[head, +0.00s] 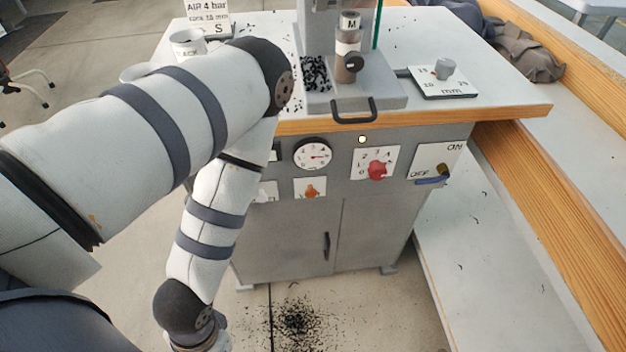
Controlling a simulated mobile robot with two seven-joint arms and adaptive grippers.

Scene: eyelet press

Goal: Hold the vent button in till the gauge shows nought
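The round gauge (313,154), white-faced with a dark rim, is on the front of the grey press cabinet. Its needle seems to point right; its figures are too small to read. I cannot tell for certain which control is the vent button. An orange knob (310,190) sits on a white plate below the gauge. Another white plate (266,191) to its left is partly hidden behind my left forearm. My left arm bends in front of the cabinet's left side and runs down to the bottom edge; its gripper is out of view. My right gripper is not in view.
A red dial (377,169), a small pale lamp (362,139) and an ON/OFF lever (432,181) are to the right of the gauge. The press (349,95) stands on the bench top. A wood-edged bench (540,190) bounds the right. Black bits litter the floor.

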